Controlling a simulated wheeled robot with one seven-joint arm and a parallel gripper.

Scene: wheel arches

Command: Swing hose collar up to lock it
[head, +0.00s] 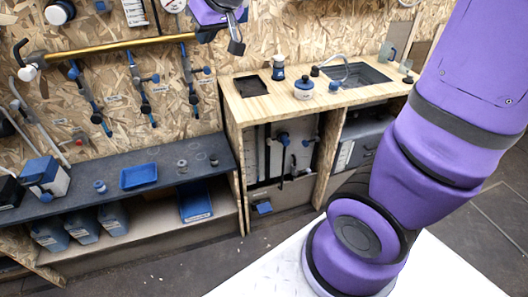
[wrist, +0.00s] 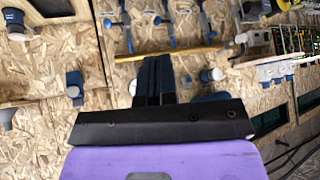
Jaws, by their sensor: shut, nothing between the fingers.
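My gripper (head: 236,42) is at the top of the head view, near the right end of a brass pipe (head: 120,50) on the chipboard wall. In the wrist view its dark fingers (wrist: 153,78) are together, with nothing held. The pipe's left end has a white and black fitting (head: 28,72) with a black hooked lever; I cannot tell for certain whether this is the hose collar. In the wrist view, which looks turned over, the pipe (wrist: 195,54) runs beyond the fingers to a white end (wrist: 240,38). My gripper is apart from that fitting.
Blue-handled valves (head: 140,85) hang below the pipe. A dark shelf (head: 120,185) below holds a blue tray (head: 138,176) and small parts. A wooden counter (head: 262,106) with a sink (head: 358,76) stands right of it. Open floor (head: 190,265) lies in front of the shelf.

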